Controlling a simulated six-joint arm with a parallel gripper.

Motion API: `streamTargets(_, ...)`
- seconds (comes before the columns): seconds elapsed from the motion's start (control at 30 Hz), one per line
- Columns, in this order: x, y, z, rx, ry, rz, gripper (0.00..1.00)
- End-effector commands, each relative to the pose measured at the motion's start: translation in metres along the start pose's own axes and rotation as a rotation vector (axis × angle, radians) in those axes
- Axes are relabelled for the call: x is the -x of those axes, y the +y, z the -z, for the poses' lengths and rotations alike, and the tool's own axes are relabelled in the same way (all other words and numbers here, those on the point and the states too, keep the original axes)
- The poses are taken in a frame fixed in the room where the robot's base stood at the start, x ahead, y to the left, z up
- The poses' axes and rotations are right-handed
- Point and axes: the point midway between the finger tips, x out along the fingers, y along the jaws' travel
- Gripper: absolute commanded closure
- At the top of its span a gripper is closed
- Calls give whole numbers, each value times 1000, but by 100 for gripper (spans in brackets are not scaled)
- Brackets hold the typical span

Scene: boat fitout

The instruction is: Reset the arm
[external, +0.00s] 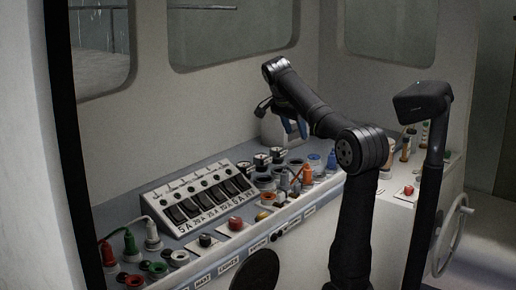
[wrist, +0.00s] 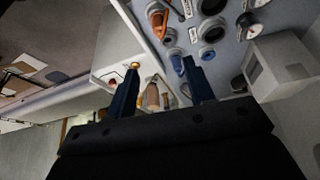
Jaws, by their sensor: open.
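My gripper (external: 287,122) is raised over the back right part of the console in the external view, with its fingers pointing down. In the wrist view the two blue fingers of my gripper (wrist: 160,78) stand wide apart with nothing between them. The gripper is open and empty. Past the fingers, the wrist view shows the console top (wrist: 228,62) with orange and blue connectors. A white box-shaped housing (wrist: 283,66) is to the right of the fingers in that view.
A breaker panel (external: 200,196) with black switches is left of centre. Red, green and white plugs (external: 130,243) stand at the console's left end. Orange and blue connectors (external: 307,172) sit below my gripper. A camera on a post (external: 423,100) and a wheel (external: 452,222) are at the right.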

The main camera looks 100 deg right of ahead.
Motion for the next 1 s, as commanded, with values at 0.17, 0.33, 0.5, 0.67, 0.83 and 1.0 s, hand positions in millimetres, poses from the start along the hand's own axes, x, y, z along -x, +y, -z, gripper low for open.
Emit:
streamTargets(0.17,0,0,0,0,0,0,52)
streamTargets(0.33,-1,0,0,0,0,0,52)
streamTargets(0.5,-10,0,0,-1,0,-3,52)
streamTargets(0.67,-36,1,0,-1,0,-5,52)
streamTargets(0.83,-70,1,0,-1,-1,-4,52)
streamTargets(1.0,-104,1,0,-1,-1,-4,52)
